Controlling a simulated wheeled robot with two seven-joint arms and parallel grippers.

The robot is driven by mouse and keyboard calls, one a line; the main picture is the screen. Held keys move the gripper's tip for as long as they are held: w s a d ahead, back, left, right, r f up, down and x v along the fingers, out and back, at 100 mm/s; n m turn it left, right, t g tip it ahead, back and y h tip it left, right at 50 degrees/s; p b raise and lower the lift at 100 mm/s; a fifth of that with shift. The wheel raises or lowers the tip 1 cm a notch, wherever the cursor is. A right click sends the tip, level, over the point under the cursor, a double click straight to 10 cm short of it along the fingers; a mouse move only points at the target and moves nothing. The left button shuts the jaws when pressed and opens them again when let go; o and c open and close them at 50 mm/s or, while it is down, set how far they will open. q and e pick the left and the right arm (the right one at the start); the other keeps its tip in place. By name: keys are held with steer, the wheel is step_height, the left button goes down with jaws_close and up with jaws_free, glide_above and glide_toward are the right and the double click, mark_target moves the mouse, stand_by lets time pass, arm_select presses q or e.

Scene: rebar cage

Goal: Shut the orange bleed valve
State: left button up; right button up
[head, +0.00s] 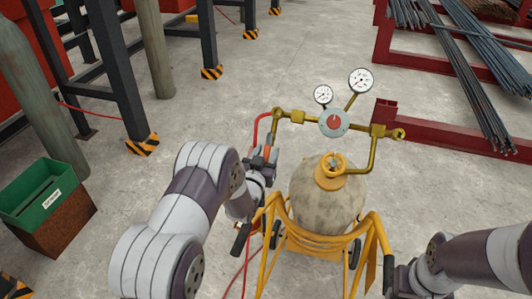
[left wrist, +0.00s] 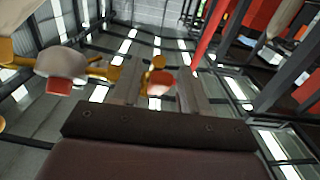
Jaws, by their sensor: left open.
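The pressure rig is a dusty round tank (head: 327,195) on a yellow wheeled frame, with brass pipework above it. My left gripper (head: 266,153) is at the left end of the pipework, below the brass elbow. A small orange-red piece (head: 268,151), apparently the bleed valve's handle, shows at its fingertips. In the left wrist view the two fingers stand apart, and an orange piece (left wrist: 160,84) below a brass fitting (left wrist: 157,62) appears between them; contact cannot be told. My right gripper (head: 396,281) is low at the right, partly cut off, and its jaws are unclear.
Two white dial gauges (head: 361,80) and a round grey regulator with a red centre (head: 334,122) top the rig. A red hose (head: 257,126) loops beside the left gripper. A green bin (head: 42,198) stands left. Rebar racks (head: 455,132) lie right. Concrete floor is open behind.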

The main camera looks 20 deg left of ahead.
arm_select(q)
steer(key=shift+d, duration=0.1)
jaws_close()
